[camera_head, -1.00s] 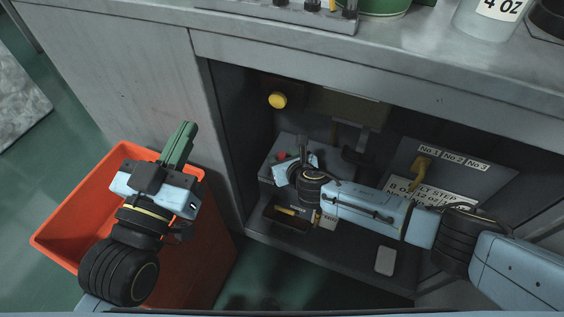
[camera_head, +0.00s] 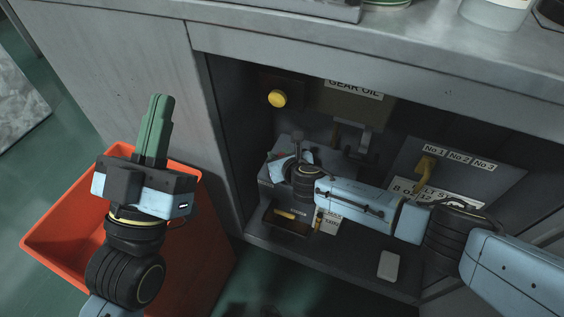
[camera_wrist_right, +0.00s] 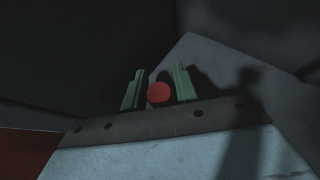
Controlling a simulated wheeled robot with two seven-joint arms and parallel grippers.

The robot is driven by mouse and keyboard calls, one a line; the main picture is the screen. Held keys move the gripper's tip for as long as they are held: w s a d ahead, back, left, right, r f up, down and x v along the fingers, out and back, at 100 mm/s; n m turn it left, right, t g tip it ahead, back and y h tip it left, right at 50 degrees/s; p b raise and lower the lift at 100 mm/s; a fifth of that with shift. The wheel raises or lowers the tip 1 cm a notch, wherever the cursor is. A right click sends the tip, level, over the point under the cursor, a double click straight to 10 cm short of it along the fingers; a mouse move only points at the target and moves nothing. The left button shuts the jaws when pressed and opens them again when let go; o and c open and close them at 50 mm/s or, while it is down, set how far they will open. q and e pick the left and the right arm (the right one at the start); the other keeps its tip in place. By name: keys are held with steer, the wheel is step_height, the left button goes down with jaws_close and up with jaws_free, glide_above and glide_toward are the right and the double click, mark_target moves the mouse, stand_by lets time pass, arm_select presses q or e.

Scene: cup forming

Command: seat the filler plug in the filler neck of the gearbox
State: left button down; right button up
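The gearbox appears to be the grey box (camera_head: 268,188) inside the open cabinet, mostly behind my right arm. My right gripper (camera_head: 283,165) is at its top, and its fingers are hidden in the head view. In the right wrist view a round red piece, perhaps the filler plug (camera_wrist_right: 159,93), lies between the two green fingers of my right gripper (camera_wrist_right: 160,85). The fingers stand apart with the red piece close to both; I cannot tell whether they grip it. The filler neck is not distinguishable. My left gripper (camera_head: 155,128) is shut and empty, above the orange bin.
The orange bin (camera_head: 60,235) stands left of the cabinet. A gear oil container (camera_head: 350,105) with a tap is at the back. A yellow knob (camera_head: 277,99) is on the left inside. A numbered panel (camera_head: 455,165) leans at right. A pale block (camera_head: 389,265) lies on the cabinet floor.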

jaws_close()
